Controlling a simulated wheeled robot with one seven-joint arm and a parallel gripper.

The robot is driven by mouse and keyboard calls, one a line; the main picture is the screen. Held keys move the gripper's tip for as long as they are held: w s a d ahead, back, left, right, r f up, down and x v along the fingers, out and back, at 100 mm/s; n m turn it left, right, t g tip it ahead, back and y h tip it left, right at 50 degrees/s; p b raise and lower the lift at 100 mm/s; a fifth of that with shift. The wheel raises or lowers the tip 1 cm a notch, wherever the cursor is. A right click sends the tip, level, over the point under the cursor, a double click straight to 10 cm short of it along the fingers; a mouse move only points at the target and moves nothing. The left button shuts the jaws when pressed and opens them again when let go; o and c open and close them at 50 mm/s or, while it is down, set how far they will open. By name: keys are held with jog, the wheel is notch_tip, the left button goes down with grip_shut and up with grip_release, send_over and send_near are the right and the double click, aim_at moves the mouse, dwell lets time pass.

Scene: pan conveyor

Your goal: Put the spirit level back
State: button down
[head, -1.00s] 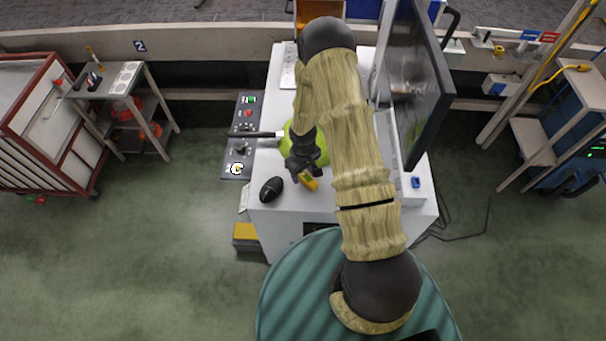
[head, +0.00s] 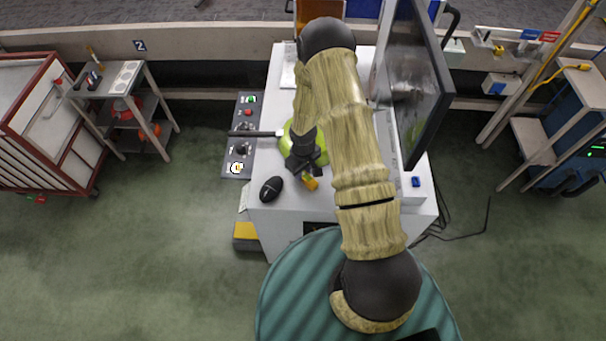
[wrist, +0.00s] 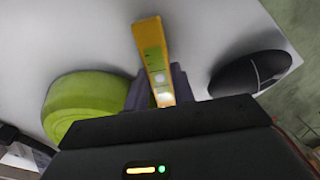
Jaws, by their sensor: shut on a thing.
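The spirit level is a short yellow bar (wrist: 152,52) with a greenish face and a pale round spot. In the wrist view it stands out from between the fingers of my gripper (wrist: 155,92), which is shut on its near end. In the head view the yellow level (head: 311,184) shows just below my gripper (head: 301,165), over the white machine top (head: 272,217). I cannot tell whether the level touches the surface.
A monitor (head: 416,85) stands at right.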

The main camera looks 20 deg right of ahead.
aim_at(303, 173)
jog(key=shift+r, duration=0.15)
notch_tip(303, 173, up, 10)
jog(key=b, duration=0.1)
jog(key=shift+b, duration=0.3)
dwell(0.6)
